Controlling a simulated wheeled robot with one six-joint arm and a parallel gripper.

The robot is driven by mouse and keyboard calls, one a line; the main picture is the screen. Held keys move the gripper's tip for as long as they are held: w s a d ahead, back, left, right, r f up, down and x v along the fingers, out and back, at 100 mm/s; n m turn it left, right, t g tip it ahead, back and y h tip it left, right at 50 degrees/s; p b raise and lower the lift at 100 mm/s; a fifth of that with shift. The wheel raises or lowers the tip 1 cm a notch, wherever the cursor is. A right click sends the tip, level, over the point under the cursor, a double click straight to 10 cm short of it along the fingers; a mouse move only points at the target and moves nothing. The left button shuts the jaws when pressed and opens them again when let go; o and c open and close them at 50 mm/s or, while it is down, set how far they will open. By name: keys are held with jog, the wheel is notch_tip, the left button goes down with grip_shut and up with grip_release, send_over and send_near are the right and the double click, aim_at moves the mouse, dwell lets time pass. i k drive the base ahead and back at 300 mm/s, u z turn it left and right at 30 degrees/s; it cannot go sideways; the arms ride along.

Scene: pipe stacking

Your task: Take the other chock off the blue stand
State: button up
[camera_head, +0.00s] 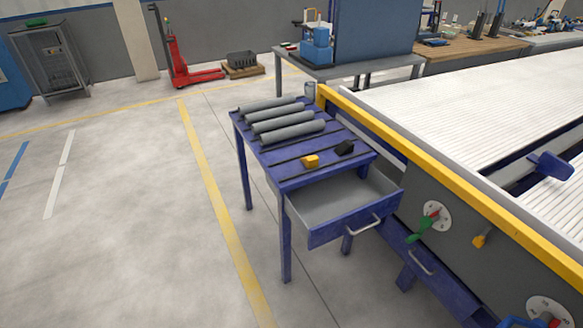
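The blue stand (290,181) is a small table in the middle of the view, with dark slots or rails across its top. A yellow chock (310,161) lies near the front of its top. A black chock (345,148) lies to the right of the yellow one, apart from it. Several grey pipes (287,131) lie side by side on the rear part of the top. My gripper is not in view.
An open, empty-looking drawer (340,205) juts out from the stand's front. A conveyor with a yellow rail (430,149) stands close on the right. A grey can (310,90) stands behind the pipes. The floor (120,240) on the left is clear.

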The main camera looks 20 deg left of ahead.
aim_at(311, 162)
jog(key=u, duration=0.6)
jog(key=i, duration=1)
